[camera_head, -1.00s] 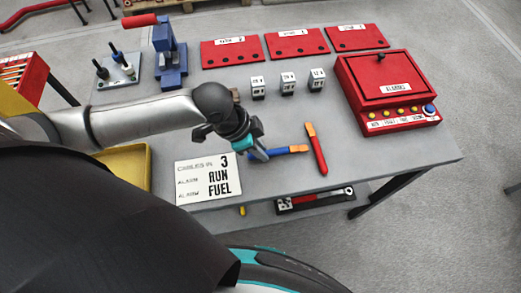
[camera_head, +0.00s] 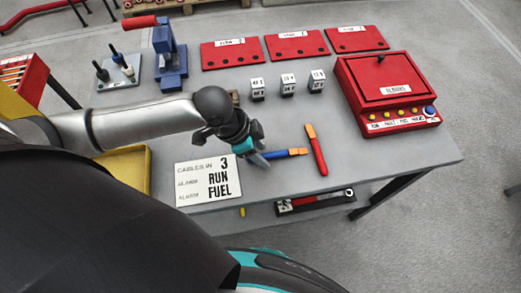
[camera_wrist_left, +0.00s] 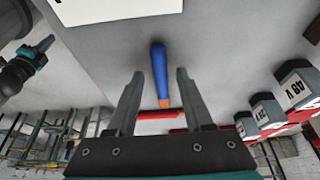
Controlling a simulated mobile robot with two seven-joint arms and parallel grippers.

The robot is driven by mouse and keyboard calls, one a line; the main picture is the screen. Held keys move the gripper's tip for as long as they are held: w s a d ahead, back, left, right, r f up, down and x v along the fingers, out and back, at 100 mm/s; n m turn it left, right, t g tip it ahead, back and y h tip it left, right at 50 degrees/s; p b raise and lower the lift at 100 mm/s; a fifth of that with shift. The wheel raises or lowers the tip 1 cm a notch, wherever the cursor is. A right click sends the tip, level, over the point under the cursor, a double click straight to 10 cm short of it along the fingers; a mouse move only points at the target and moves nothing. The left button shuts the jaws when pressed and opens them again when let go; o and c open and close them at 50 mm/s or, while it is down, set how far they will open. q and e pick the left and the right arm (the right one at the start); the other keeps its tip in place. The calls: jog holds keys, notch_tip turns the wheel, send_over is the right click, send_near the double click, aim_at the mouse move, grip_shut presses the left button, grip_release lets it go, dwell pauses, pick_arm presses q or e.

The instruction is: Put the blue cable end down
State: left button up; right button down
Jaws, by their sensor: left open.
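The blue cable end (camera_head: 277,154), a blue handle with an orange tip, lies on the grey table in the head view. In the left wrist view the blue cable end (camera_wrist_left: 159,72) lies between and beyond the two fingers. My left gripper (camera_head: 262,160) is just at its left end, with the fingers apart and nothing between them touching the cable. It also shows in the left wrist view (camera_wrist_left: 155,92). A red cable end (camera_head: 317,152) with an orange tip lies to the right of the blue one. My right gripper does not show clearly.
A white sign (camera_head: 208,182) lies left of the gripper. Several small white-and-black blocks (camera_head: 288,87) stand behind. A red box (camera_head: 386,90) stands at the right. Red plates (camera_head: 296,45) lie at the back, and a blue press (camera_head: 170,60) stands back left. The table front right is clear.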

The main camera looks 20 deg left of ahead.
pick_arm(q)
jog(key=p+v, duration=0.3)
jog(key=v, duration=0.9)
jog(key=shift+s+f, duration=0.1)
jog(key=shift+s, duration=0.05)
